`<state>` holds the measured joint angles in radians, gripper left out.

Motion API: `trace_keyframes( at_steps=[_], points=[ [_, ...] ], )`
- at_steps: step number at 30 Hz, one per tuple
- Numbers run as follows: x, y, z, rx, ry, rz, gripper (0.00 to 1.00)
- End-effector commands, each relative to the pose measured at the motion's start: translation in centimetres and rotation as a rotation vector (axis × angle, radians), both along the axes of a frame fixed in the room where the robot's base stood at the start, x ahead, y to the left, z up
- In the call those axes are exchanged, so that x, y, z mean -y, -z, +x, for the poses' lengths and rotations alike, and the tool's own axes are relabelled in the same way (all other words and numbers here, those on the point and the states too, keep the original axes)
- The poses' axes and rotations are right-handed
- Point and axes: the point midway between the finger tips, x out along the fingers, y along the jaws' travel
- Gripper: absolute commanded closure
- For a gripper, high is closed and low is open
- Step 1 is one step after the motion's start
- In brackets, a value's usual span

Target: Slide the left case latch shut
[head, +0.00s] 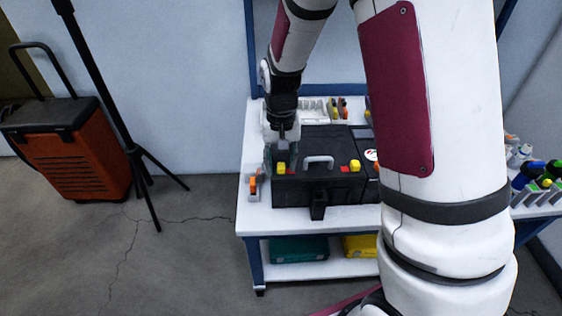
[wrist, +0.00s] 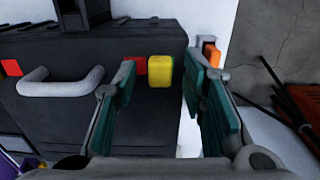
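The dark case (head: 318,190) stands closed on the white table, with a grey handle (head: 318,160) on its lid. The left latch (head: 281,168) is a yellow block near the case's left end. In the wrist view the yellow latch (wrist: 160,71) shows between my fingers, with a red patch (wrist: 140,66) beside it on the handle side. My gripper (head: 283,143) is above the left end of the case, pointing down. In the wrist view my gripper (wrist: 161,68) is open with green pads, empty; I cannot tell whether it touches anything.
The right latch (head: 355,165) is yellow, with red beside it. An orange-and-white item (head: 252,186) stands on the table just left of the case. Small parts in a rack (head: 338,110) are behind it. An orange wheeled case (head: 70,155) and a black tripod stand left, on the floor.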

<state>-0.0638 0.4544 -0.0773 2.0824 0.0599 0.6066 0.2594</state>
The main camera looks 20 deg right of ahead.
Motion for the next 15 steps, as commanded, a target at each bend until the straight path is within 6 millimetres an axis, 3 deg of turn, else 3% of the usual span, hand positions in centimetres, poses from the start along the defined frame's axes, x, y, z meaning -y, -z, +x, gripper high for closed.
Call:
trace_keyframes(
  at_steps=[1,5,11,15],
  points=[
    [0.0,0.0,0.0,0.0,0.0,0.0,0.68],
    [0.0,0.0,0.0,0.0,0.0,0.0,0.98],
    [0.0,0.0,0.0,0.0,0.0,0.0,1.0],
    [1.1,-0.1,-0.4,-0.001,0.002,-0.001,1.0]
  ],
)
